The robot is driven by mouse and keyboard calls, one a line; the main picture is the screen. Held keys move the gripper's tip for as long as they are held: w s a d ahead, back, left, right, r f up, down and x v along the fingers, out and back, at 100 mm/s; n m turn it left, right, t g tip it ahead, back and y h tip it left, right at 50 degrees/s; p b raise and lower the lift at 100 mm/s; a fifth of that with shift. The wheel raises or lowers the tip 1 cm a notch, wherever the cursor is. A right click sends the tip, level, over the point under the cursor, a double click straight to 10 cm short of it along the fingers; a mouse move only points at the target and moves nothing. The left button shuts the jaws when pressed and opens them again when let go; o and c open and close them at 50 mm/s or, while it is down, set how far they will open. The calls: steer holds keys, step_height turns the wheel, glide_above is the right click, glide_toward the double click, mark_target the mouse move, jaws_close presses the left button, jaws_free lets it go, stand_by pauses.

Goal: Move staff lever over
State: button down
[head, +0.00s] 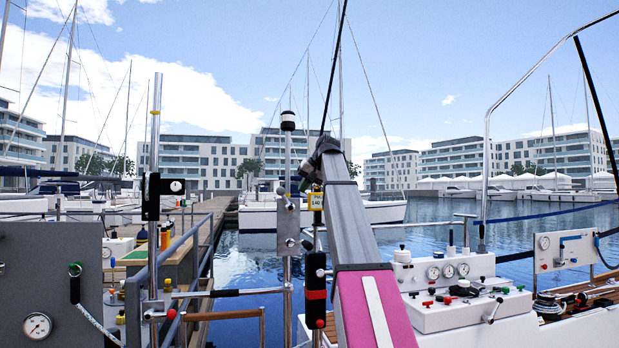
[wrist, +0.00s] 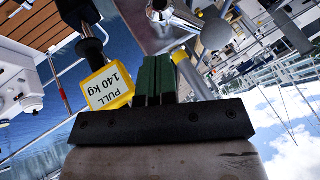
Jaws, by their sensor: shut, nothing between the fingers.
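An upright metal staff (head: 287,262) with a black and white cap (head: 287,120) stands left of my arm. Small metal lever plates (head: 286,215) are fixed to it; I cannot tell for certain which part is the staff lever. My gripper (head: 318,170) is high beside the staff, to its right, partly hidden by my arm. In the wrist view its green fingers (wrist: 155,80) are together with nothing between them.
A left post (head: 155,120) carries a black box (head: 150,197). A grey gauge panel (head: 40,280) is at far left, a white control console (head: 470,310) at right. Water and boats lie behind.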

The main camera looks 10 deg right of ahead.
mark_target(285, 200)
steer(key=shift+w+a+f, duration=0.1)
steer(key=shift+w+a, duration=0.1)
steer(key=shift+a, duration=0.55)
steer(key=shift+w+a+f, duration=0.1)
steer(key=shift+w+a, duration=0.1)
steer(key=shift+a, duration=0.5)
steer(key=shift+w+a+f, duration=0.1)
steer(key=shift+w+a, duration=0.1)
steer(key=shift+a, duration=0.55)
steer(key=shift+w, duration=0.15)
steer(key=shift+a, duration=0.15)
